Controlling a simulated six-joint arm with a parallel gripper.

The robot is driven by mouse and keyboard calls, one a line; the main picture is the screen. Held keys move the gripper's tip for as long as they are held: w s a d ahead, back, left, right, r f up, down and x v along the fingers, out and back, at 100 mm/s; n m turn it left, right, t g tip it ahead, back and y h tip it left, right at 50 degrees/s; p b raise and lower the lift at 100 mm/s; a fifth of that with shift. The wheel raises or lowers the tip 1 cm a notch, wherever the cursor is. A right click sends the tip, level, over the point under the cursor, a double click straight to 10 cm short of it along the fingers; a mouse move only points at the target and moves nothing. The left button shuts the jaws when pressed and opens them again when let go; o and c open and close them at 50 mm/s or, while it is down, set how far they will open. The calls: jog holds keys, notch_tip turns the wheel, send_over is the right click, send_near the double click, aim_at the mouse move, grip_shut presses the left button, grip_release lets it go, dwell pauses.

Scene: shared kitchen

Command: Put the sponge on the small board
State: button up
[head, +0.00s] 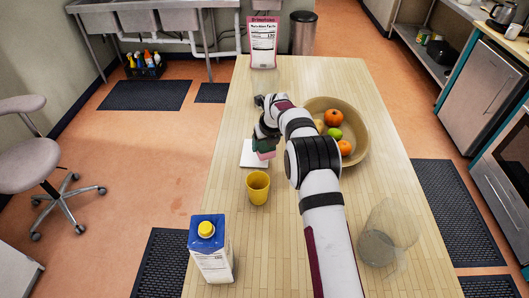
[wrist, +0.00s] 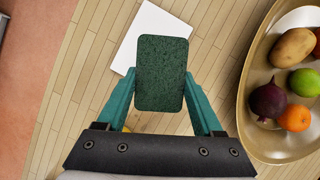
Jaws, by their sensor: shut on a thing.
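The sponge (wrist: 161,72) shows its dark green face in the wrist view. My gripper (wrist: 161,95) is shut on the sponge, with one teal finger on each side. The small board (head: 248,158) is a white square lying on the table. It also shows behind the sponge in the wrist view (wrist: 140,35). The sponge overlaps part of the board in both views. I cannot tell how high the sponge is above it.
A bowl (head: 362,130) of fruit and vegetables stands right of the board. A yellow cup (head: 258,188) stands just in front of it. A milk carton (head: 211,250) and a clear glass (head: 389,235) stand nearer. A carton (head: 262,43) stands at the far end.

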jog(key=shift+f, duration=1.95)
jog(key=shift+f, duration=0.1)
jog(key=o, duration=1.3)
